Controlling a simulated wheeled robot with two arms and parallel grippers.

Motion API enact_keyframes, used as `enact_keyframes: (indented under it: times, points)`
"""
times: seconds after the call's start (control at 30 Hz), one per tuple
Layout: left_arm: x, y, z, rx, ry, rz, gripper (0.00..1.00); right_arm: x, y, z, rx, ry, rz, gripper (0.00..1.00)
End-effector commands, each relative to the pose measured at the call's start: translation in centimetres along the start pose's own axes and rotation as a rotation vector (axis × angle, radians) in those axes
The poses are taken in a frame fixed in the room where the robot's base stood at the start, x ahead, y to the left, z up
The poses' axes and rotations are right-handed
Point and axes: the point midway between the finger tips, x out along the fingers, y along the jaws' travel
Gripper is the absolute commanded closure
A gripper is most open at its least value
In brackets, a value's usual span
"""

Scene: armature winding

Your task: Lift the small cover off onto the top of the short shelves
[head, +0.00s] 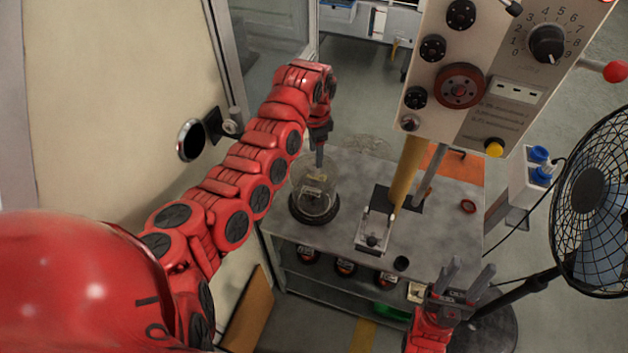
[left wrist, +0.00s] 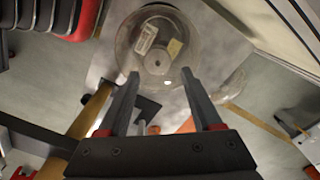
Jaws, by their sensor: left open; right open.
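The small cover (head: 312,203) is a clear dome on a round dark base, upright at the left of the grey top of the short shelves (head: 448,225). A label or part shows inside it. My left gripper (head: 319,163) is above the cover, pointing down. In the left wrist view its fingers (left wrist: 159,76) are apart with nothing held between them, and the round cover (left wrist: 180,35) lies beyond the tips. I cannot tell whether the tips touch it. My right gripper (head: 471,278) is open and empty in front of the shelves' right side.
A control panel (head: 480,75) on a tan post stands over the shelves. A metal fixture (head: 373,232) sits mid-top. Another clear round thing (head: 366,147) is at the back edge. Dark round items (head: 346,267) fill the shelf below. A fan (head: 590,190) stands at right.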

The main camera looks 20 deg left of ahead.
Motion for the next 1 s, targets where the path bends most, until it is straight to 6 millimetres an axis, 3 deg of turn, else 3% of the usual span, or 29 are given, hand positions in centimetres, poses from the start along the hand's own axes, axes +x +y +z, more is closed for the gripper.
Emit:
enact_keyframes:
  times: [0.27,0.4,0.63,1.0]
  points:
    - [2.6,0.5,0.5,0.001,-0.002,0.006,0.34,3.4,0.2,-0.6,0.000,0.000,0.000,0.50]
    - [4.8,0.4,0.4,0.003,-0.004,0.002,0.34,3.5,0.2,-0.6,0.000,0.000,0.000,0.50]
    - [5.3,0.3,0.4,0.000,-0.001,0.000,0.34,3.3,0.2,-0.6,0.000,0.000,0.000,0.50]
    - [5.2,0.3,0.4,0.000,-0.001,0.000,1.00,3.3,0.2,-0.6,0.000,0.000,0.000,0.50]
